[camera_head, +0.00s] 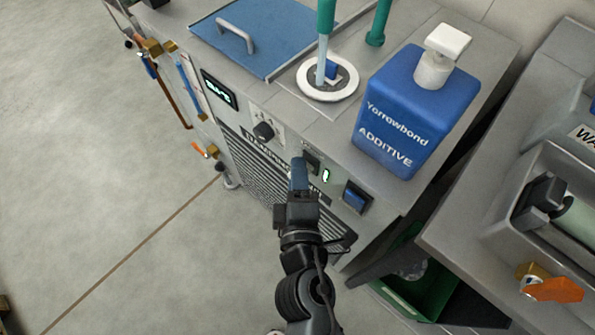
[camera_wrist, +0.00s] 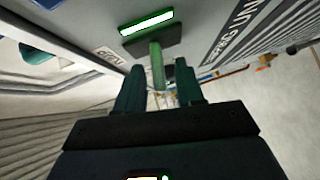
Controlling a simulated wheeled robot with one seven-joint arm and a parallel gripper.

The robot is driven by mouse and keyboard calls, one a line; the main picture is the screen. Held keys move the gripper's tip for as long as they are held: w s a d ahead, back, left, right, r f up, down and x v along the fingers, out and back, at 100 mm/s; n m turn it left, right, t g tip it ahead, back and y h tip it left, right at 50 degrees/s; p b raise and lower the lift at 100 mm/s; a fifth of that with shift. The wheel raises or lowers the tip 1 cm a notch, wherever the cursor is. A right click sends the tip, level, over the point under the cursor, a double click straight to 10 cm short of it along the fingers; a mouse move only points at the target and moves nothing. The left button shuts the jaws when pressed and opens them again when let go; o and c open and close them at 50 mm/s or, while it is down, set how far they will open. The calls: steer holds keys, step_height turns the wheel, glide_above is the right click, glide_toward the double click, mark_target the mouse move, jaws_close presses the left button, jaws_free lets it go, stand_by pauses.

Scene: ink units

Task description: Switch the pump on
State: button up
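The grey ink unit's front panel carries a dark switch plate (camera_head: 312,161) with a lit green-white indicator (camera_head: 326,175) beside it. In the wrist view the indicator (camera_wrist: 147,22) glows above a green toggle lever (camera_wrist: 157,66), which sticks out from a dark plate. My gripper (camera_head: 299,163) is at this switch, its blue fingers pointing at the panel. In the wrist view my gripper (camera_wrist: 159,85) has its two fingers apart, with the lever's end between or just beyond the tips. I cannot tell whether they touch it. A small label beside the lever is too blurred to read surely.
A round black knob (camera_head: 263,131) and a small display (camera_head: 219,88) are left of the switch. A blue rocker (camera_head: 355,196) is right. A blue additive bottle (camera_head: 402,112) stands on top near the edge. Open floor (camera_head: 90,180) lies left.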

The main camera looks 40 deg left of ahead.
steer(key=shift+w+a, duration=0.15)
steer(key=shift+w, duration=0.05)
jaws_close()
stand_by(0.3)
